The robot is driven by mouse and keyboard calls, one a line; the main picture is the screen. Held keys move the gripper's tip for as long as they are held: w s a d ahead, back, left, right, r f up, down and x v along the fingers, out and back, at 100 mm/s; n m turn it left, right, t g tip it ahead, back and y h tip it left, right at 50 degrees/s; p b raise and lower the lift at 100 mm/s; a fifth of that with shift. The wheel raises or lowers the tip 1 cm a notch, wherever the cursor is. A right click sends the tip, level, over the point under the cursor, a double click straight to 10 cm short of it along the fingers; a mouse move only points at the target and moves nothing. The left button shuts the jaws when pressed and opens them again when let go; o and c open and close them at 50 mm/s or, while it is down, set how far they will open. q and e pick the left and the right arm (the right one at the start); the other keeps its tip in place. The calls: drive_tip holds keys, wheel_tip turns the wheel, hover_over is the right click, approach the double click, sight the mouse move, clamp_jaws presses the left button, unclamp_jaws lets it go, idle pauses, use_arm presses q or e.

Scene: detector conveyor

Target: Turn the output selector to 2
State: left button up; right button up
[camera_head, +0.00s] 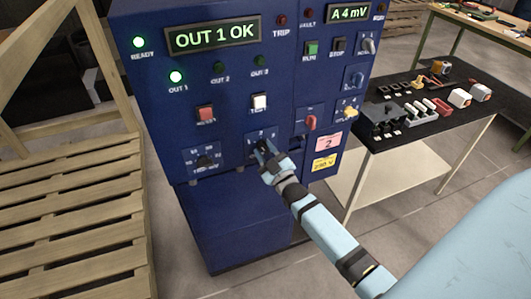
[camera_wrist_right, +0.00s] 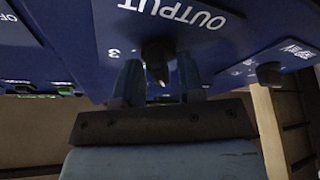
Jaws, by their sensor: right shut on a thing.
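The output selector is a dark knob (camera_wrist_right: 157,62) on a blue plate lettered OUTPUT, seen upside down in the right wrist view. A 3 shows beside it. My right gripper (camera_wrist_right: 155,82) is shut on the knob, with one finger on each side. In the head view the right gripper (camera_head: 264,150) reaches the selector plate (camera_head: 252,143) low on the blue cabinet and hides most of the knob, so I cannot read its pointer there. The display (camera_head: 212,36) reads OUT 1 OK, and the OUT 1 lamp (camera_head: 176,77) is lit green. My left gripper is out of view.
Left of the selector is another dark rotary knob (camera_head: 205,162). Above are a red button (camera_head: 205,114) and a white button (camera_head: 259,102). A red switch (camera_head: 311,122) is to the right.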

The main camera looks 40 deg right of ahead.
drive_tip(key=m+h, duration=0.2)
drive_tip(key=m, duration=0.3)
drive_tip(key=shift+m+h, duration=1.1)
drive_tip(key=shift+m, duration=0.9)
drive_tip(key=o, duration=0.6)
drive_tip(key=shift+c, duration=0.2)
drive_tip(key=b+v, duration=0.2)
drive_tip(key=v, duration=1.2)
drive_tip(key=shift+w, duration=0.15)
